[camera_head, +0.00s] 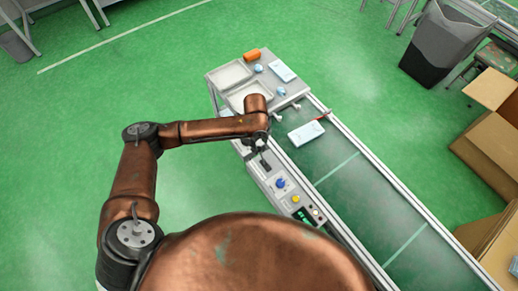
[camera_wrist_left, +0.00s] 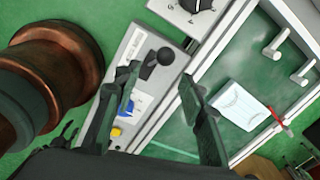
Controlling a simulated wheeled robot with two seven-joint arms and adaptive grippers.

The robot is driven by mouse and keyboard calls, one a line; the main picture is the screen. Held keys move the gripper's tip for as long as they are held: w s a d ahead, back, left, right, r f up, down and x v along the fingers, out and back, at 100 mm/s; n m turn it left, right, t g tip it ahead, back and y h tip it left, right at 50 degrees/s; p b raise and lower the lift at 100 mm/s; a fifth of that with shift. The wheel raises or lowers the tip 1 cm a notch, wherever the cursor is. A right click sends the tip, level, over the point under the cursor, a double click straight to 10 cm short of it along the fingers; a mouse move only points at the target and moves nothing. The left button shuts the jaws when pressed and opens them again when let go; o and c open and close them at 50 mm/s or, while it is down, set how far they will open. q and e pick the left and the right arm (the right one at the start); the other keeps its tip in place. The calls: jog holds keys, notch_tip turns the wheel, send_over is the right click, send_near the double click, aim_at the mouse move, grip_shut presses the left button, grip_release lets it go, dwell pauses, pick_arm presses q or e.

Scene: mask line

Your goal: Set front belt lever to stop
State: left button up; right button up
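The front belt lever, a black handle with a round end (camera_wrist_left: 164,56), stands on the grey control panel (camera_head: 255,169) along the belt's near side. In the left wrist view it appears between my left gripper's fingers, tilted toward the upper right. My left gripper (camera_wrist_left: 161,73) is open, its two black fingers apart; I cannot tell whether either touches the lever. In the head view my left gripper (camera_head: 260,152) hangs over the panel's far end and partly hides the lever. My right gripper is not in view.
The panel has a blue knob (camera_head: 281,183) and a yellow button (camera_head: 296,198). A pale packet (camera_head: 306,133) lies on the green belt (camera_head: 365,190) near a red bar (camera_head: 324,115). Trays (camera_head: 230,75) stand at the far end. Cardboard boxes (camera_head: 480,150) stand right of the belt.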

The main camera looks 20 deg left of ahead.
aim_at(259, 148)
pick_arm(q)
jog(key=shift+w+a+r, duration=0.3)
jog(key=shift+w+a, duration=0.05)
jog(key=shift+a, duration=0.05)
jog(key=shift+f, duration=0.1)
jog(key=f, duration=0.2)
jog(key=f+b, duration=0.1)
jog(key=f, duration=0.2)
jog(key=f+b, duration=0.1)
jog(key=f, duration=0.1)
jog(key=shift+w+f, duration=0.25)
jog(key=shift+w, duration=0.05)
jog(key=shift+c, duration=0.5)
grip_shut()
jog(key=shift+d, duration=0.1)
